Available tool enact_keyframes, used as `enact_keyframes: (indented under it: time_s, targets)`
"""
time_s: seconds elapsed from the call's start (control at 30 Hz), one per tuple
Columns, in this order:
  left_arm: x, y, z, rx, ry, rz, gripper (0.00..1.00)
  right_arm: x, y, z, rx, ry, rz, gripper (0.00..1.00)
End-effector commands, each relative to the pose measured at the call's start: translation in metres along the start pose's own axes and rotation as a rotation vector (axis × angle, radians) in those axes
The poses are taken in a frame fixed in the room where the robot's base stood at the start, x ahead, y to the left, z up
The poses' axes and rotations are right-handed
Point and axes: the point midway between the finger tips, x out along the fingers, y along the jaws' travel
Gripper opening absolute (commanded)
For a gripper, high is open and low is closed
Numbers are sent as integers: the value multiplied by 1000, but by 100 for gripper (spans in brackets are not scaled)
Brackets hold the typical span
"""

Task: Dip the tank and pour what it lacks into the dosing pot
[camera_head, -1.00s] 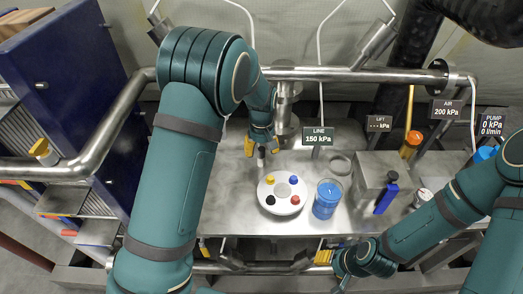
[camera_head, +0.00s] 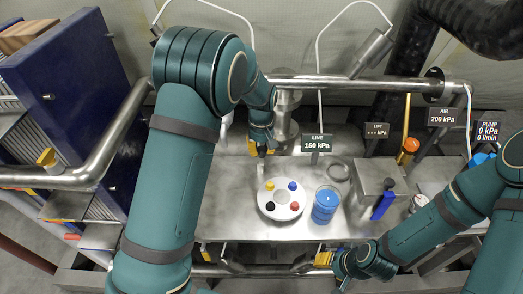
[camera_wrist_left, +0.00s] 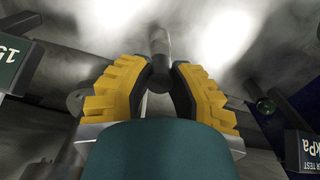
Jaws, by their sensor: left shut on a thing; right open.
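My left gripper (camera_head: 262,150) is shut on a dark grey cylindrical piece (camera_wrist_left: 160,45), which shows between its yellow fingers (camera_wrist_left: 160,75) in the left wrist view. The gripper is behind the white round plate (camera_head: 281,215) with coloured knobs, near the steel pipe post. What the piece belongs to is hidden. I cannot tell which vessel is the tank or the dosing pot. My right gripper (camera_head: 322,260) is open and empty at the bench's front edge.
A steel box (camera_head: 372,182) with a blue-handled item (camera_head: 383,206) at its front stands right of the beaker. A ring (camera_head: 339,171) lies behind the beaker. A LINE sign (camera_head: 317,142) reads 150 kPa. A thick pipe (camera_head: 340,84) crosses the back. The bench front left is clear.

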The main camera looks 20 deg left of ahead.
Motion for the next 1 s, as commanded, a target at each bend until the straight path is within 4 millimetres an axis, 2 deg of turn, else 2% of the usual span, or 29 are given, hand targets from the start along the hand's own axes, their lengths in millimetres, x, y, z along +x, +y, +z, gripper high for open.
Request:
enact_keyframes:
  time_s: [0.03, 0.3, 0.67, 0.7, 0.8, 1.0]
  targets:
    - [-17, 0, -1, 1, 4, 2, 0, -12, -5, -1, 1, 0, 0, 47]
    - [-60, 1, -1, -1, 4, 2, 0, -40, -15, -11, 8, 21, 2, 47]
    - [-62, 0, -1, 0, 3, 1, 0, -40, -15, -13, 10, 27, 3, 47]
    - [-62, 0, -1, 0, 3, 1, 26, -40, -15, -13, 10, 27, 3, 47]
    - [-62, 0, -1, 0, 3, 1, 55, -40, -15, -13, 10, 27, 3, 47]
    - [-62, 0, 0, 0, 2, 0, 55, -40, -15, -13, 10, 27, 3, 47]
